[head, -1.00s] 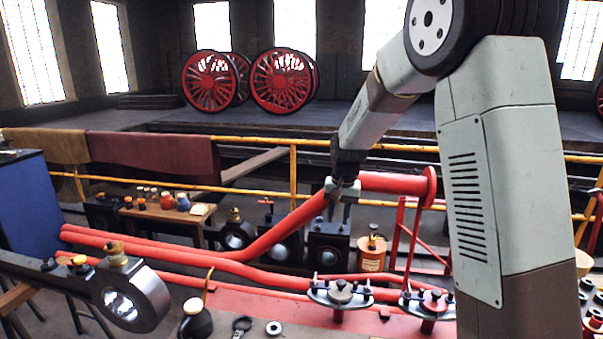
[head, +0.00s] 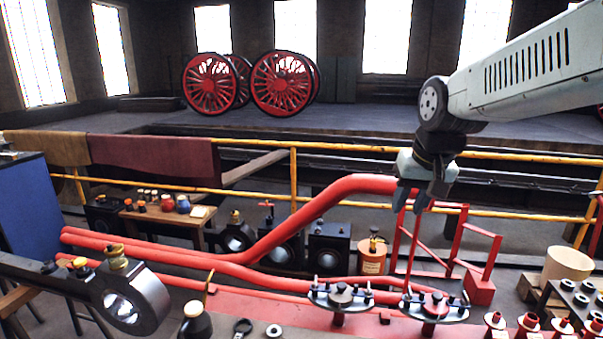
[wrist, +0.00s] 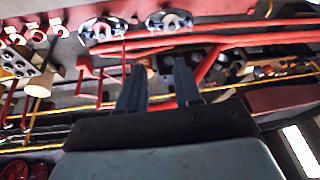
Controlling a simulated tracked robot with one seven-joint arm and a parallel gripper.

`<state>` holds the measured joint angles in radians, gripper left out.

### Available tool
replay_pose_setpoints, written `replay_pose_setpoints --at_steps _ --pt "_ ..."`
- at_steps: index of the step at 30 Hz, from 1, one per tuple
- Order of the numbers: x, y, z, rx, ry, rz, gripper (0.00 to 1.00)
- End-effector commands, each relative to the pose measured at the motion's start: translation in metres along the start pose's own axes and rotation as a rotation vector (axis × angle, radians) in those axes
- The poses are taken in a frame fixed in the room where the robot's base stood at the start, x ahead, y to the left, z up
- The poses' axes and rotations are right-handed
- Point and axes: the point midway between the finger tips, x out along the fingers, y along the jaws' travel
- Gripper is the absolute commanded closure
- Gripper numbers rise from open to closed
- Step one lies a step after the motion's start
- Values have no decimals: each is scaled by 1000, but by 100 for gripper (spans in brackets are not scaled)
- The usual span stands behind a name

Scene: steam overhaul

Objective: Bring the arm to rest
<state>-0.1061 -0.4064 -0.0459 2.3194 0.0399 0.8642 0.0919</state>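My gripper (head: 411,205) hangs fingers-down at right of centre in the head view, overlapping the right end of the raised red pipe (head: 345,188). The gripper hides the pipe's end flange. In the wrist view my gripper (wrist: 160,80) shows two dark fingers spread apart, with no held object between them; pipes and floor show beyond. My arm (head: 520,75) reaches in from the upper right, its forearm nearly level. I cannot tell from the head view how far the fingers are from the pipe.
Yellow railings (head: 370,152) run behind the gripper. A red stand (head: 478,285) and an orange can (head: 372,255) stand below. Clamp plates (head: 340,297) sit on the red bench at the front. A cream cylinder (head: 568,263) stands at right. Space above the railing is open.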

Motion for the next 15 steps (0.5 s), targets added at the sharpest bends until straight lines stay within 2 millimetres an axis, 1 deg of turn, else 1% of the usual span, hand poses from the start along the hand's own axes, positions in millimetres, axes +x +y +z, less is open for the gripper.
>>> replay_pose_setpoints --at_steps 1,6,12,15 --pt "-8 4 11 -6 19 4 66" --pt "-27 15 47 -30 66 23 66" --pt "-40 24 85 -55 110 49 66" --pt "-42 27 96 -63 124 59 66"
